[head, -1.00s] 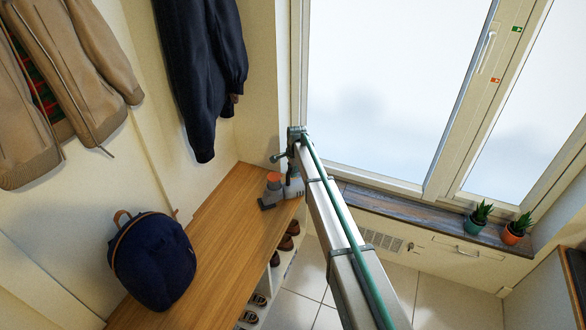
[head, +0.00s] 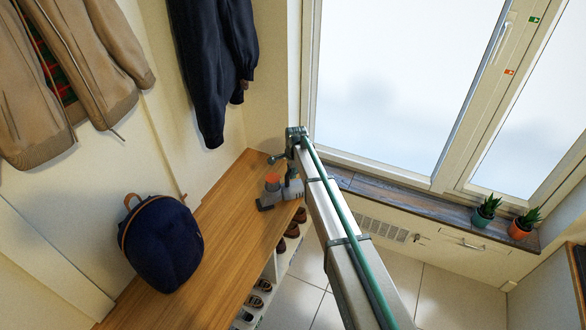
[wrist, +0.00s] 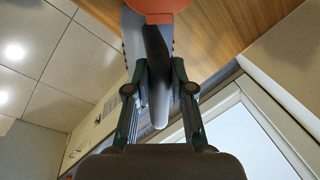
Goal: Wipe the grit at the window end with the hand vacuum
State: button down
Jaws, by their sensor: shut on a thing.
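The hand vacuum (head: 267,200) is grey with an orange-red part. It is over the window end of the wooden bench (head: 190,250), nozzle low at the bench top; I cannot tell whether it touches. My gripper (head: 293,180) is at the vacuum's right side, partly hidden by my arm. In the wrist view, the fingers of my gripper (wrist: 158,78) are shut on the vacuum's grey handle (wrist: 157,95), with the orange-red part (wrist: 158,8) beyond. I cannot make out any grit on the bench.
A navy backpack (head: 160,245) stands on the bench at the left. Shoes (head: 292,230) fill cubbies below. A dark jacket (head: 212,70) and tan coats (head: 80,70) hang above. Two potted plants (head: 482,212) (head: 520,225) stand on the window sill (head: 400,199). The bench between backpack and vacuum is clear.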

jog(key=shift+s+a, duration=0.3)
jog(key=shift+s, duration=0.55)
jog(key=r+p, duration=0.1)
jog(key=r, duration=0.1)
jog(key=r+p, duration=0.1)
jog(key=r, duration=0.1)
jog(key=shift+w+r, duration=0.2)
jog(key=shift+r, duration=0.2)
jog(key=shift+r+p, duration=0.75)
jog(key=shift+r, duration=0.9)
jog(key=shift+s+d, duration=0.1)
